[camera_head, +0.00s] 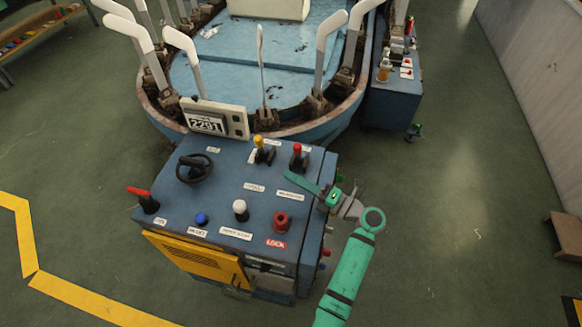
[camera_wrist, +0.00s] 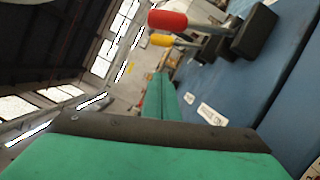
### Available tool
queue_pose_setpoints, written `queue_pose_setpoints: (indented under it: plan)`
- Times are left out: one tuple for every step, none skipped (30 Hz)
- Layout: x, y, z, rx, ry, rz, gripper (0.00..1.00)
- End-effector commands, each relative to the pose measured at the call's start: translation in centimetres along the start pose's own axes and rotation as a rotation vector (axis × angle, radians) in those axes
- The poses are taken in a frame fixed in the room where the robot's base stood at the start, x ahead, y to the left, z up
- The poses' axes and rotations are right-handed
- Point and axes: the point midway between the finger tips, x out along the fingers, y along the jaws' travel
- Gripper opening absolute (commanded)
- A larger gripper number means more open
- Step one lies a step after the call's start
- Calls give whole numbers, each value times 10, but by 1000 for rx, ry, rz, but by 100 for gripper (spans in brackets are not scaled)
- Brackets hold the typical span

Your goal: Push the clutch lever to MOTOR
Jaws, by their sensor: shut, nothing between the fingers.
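Two levers stand at the back right of the blue console: a yellow-knobbed lever (camera_head: 259,142) and a red-knobbed lever (camera_head: 297,150). In the wrist view the red knob (camera_wrist: 167,20) is nearest and the yellow knob (camera_wrist: 160,40) is behind it. A third lever with a red handle (camera_head: 140,192) stands at the console's left edge. The labels are too small to tell which is the clutch lever or where MOTOR is. My green gripper (camera_head: 290,176) is shut and empty over the console's right side, just in front of the red-knobbed lever, seemingly apart from it.
The console (camera_head: 225,190) also carries a black handwheel (camera_head: 195,168), a white knob (camera_head: 240,208), a blue button (camera_head: 201,219), a red button (camera_head: 281,220) and a display reading 2291 (camera_head: 206,124). The round machine (camera_head: 225,65) stands behind.

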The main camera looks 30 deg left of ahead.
Motion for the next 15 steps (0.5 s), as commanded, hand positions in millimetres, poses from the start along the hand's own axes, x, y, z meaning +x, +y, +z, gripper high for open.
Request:
queue_pose_setpoints:
  plan:
    - [9,0,-1,0,3,1,0]
    - [15,0,-1,0,4,1,0]
    - [22,0,-1,0,5,1,0]
    - [28,0,-1,0,4,1,0]
    - [34,0,-1,0,5,1,0]
    - [41,0,-1,0,4,1,0]
    - [47,0,-1,0,4,0,0]
    - [53,0,-1,0,5,1,0]
    - [60,0,-1,0,4,1,0]
    - [66,0,-1,0,5,1,0]
    - [72,0,-1,0,5,1,0]
    - [78,0,-1,0,4,1,0]
    - [83,0,-1,-1,3,1,0]
    - [87,1,1,-1,1,0,0]
    - [89,1,9,-3,-3,-1,0]
